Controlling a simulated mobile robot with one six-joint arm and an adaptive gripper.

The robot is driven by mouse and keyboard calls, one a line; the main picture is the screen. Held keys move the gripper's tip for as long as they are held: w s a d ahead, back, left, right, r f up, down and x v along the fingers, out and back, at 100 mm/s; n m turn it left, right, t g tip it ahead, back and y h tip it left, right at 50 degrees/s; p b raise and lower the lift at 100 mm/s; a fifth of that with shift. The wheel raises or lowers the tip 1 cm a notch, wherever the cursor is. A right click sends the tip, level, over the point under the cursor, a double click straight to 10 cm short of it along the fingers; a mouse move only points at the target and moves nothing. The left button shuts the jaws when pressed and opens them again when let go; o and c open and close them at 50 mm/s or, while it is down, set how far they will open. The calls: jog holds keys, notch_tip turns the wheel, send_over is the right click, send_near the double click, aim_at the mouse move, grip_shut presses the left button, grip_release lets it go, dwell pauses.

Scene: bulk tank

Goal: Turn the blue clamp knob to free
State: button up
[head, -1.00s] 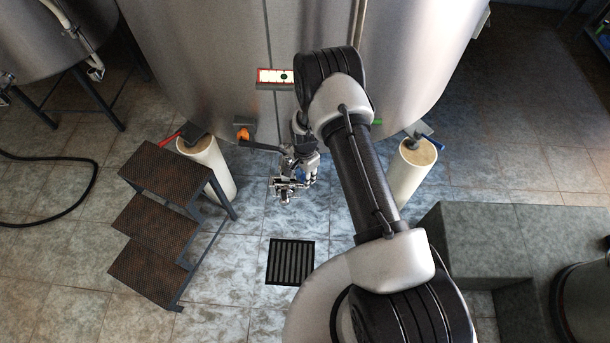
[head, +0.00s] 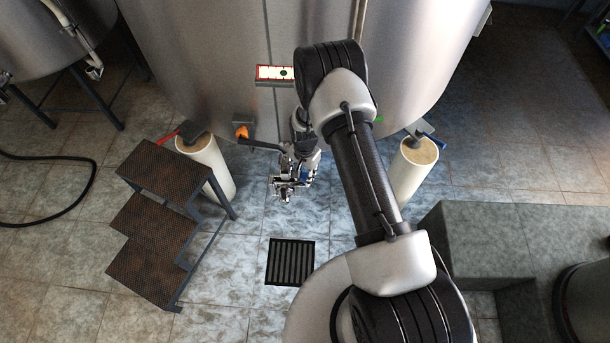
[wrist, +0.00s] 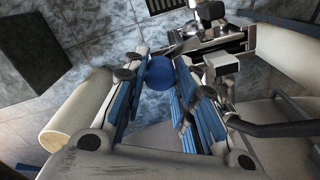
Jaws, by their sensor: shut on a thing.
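The blue clamp knob (wrist: 160,73) is a round blue piece in the middle of the wrist view. My gripper (wrist: 160,78) has its two blue-lined fingers on either side of the knob and is shut on it. In the head view my gripper (head: 303,176) is at the metal fitting (head: 287,186) below the tank's front. The knob is mostly hidden there by the gripper and fitting. How far the knob is turned cannot be told.
The steel tank (head: 220,60) stands behind, with an orange knob (head: 241,132) and a white-and-red panel (head: 275,73). Pale posts (head: 412,170) stand at both sides. Steps (head: 158,220) are at left, a grey block (head: 480,235) at right. The floor around the drain grate (head: 290,262) is clear.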

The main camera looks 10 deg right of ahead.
aim_at(305, 176)
jog(key=n+b, duration=0.1)
jog(key=n, duration=0.2)
jog(key=shift+f+n+b, duration=0.1)
jog(key=shift+n+b, duration=0.25)
jog(key=shift+n, duration=0.05)
jog(key=n+b, duration=0.1)
jog(key=n, duration=0.2)
jog(key=shift+n, duration=0.3)
jog(key=n+b, duration=0.1)
jog(key=n, duration=0.2)
jog(key=shift+n, duration=0.3)
jog(key=shift+n+b, duration=0.65)
jog(key=shift+n, duration=1.25)
jog(key=o, duration=1.1)
jog(key=shift+r, duration=0.2)
notch_tip(305, 176, up, 12)
jog(key=shift+f, duration=0.1)
